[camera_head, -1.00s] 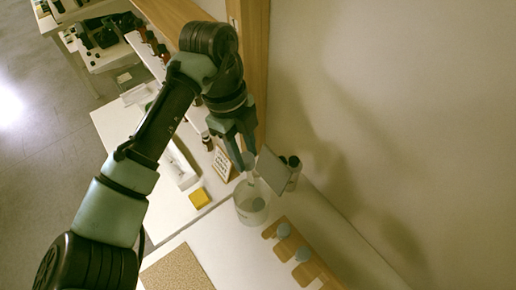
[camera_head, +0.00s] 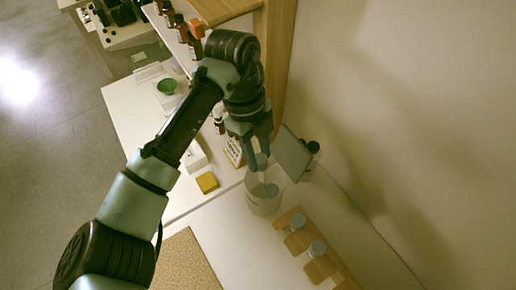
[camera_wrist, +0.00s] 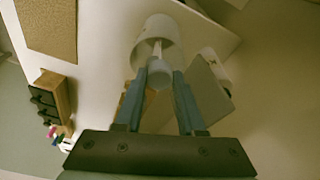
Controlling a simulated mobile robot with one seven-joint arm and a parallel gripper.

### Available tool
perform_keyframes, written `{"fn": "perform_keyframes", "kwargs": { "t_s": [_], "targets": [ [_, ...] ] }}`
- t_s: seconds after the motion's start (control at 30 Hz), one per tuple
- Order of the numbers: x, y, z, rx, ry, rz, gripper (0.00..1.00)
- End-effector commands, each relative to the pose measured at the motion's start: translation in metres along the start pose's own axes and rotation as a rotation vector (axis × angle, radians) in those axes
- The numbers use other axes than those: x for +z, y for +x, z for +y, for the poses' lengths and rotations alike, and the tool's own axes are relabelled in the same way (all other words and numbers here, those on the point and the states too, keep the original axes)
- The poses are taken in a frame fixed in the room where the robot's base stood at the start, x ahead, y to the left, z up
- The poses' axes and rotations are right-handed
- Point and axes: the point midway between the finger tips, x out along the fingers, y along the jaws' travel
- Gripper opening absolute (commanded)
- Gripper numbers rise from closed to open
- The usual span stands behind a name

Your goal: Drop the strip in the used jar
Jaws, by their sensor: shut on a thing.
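My gripper (camera_head: 260,161) is shut on the scent strip's round grey-blue end (camera_wrist: 160,73), between the fingertips. The strip's narrow white part (camera_wrist: 157,48) points from the fingers into the mouth of the used jar in the wrist view. The clear used jar (camera_head: 262,206) stands upright on the white counter, just below my gripper; it also shows in the wrist view (camera_wrist: 172,32). A grey-blue round shape (camera_head: 271,190) shows within the jar's outline; I cannot tell whether it belongs to another strip. The strip's lower tip is hard to make out.
A grey tilted panel (camera_head: 292,153) stands close to the jar's right, by the wall. A wooden holder (camera_head: 289,217) with grey-blue round tops is in front of the jar. A yellow block (camera_head: 207,183) and a tan mat (camera_head: 184,264) lie left. Shelved bottles stand behind.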

Motion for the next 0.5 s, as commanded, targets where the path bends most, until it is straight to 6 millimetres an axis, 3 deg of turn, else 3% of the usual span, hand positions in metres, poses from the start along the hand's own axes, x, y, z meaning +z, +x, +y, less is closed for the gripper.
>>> {"fn": "perform_keyframes", "kwargs": {
  "t_s": [0.4,0.43,0.5],
  "targets": [
    [0.0021,0.0085,-0.0003,0.0,0.0,0.0,0.03],
    [0.0021,0.0085,-0.0003,0.0,0.0,0.0,0.4],
    [0.0021,0.0085,-0.0003,0.0,0.0,0.0,0.53]
  ]
}}
